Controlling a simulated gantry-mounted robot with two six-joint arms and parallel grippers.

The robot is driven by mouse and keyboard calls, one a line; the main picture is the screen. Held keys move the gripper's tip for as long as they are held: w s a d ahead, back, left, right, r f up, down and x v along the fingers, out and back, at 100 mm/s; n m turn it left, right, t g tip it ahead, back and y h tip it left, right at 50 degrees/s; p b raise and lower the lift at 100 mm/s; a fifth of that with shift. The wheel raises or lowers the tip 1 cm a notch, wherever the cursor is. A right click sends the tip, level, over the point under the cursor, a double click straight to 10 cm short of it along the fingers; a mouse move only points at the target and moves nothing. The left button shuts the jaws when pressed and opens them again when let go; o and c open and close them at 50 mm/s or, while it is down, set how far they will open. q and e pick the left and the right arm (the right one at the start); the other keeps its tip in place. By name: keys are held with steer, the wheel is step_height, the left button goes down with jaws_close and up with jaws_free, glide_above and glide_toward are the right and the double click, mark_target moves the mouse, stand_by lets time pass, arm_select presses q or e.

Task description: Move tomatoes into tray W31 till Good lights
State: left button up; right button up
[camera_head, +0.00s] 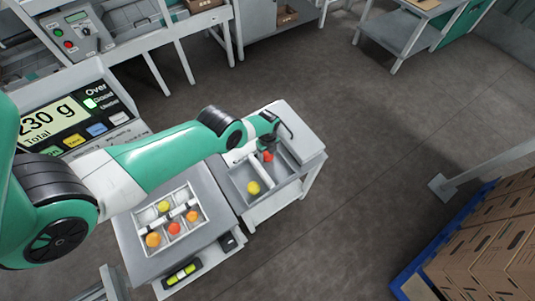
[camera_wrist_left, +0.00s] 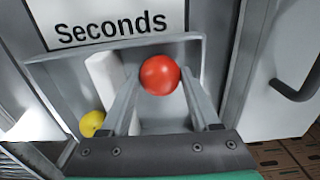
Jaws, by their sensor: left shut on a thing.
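My left gripper (camera_head: 270,148) is shut on a red tomato (camera_head: 268,157) at the Seconds bin (camera_head: 236,190). In the left wrist view the red tomato (camera_wrist_left: 160,75) sits between the fingertips; whether it touches the bin floor is unclear. A yellow tomato (camera_head: 253,188) lies in the bin, across a white divider (camera_wrist_left: 104,78) from the held one. A divided tray (camera_head: 180,246) on the scale holds several yellow, orange and red tomatoes; no W31 label is readable. The scale display (camera_head: 54,120) reads 230 g, and the light beside Good (camera_head: 91,103) looks lit.
A Seconds sign (camera_wrist_left: 112,25) stands behind the bin. A spirit level (camera_head: 181,274) lies at the scale's front. Cartons (camera_head: 490,245) on a blue pallet stand at the lower right. Open floor lies right of the bin. Benches line the back.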

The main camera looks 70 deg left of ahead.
arm_select(q)
steer(key=shift+f, duration=0.25)
steer(key=o, duration=1)
steer(key=c, duration=0.3)
steer(key=shift+c, duration=0.2)
steer(key=shift+r, duration=0.1)
step_height(320, 180, up, 7)
steer(key=p, duration=0.6)
steer(key=shift+p, duration=0.4)
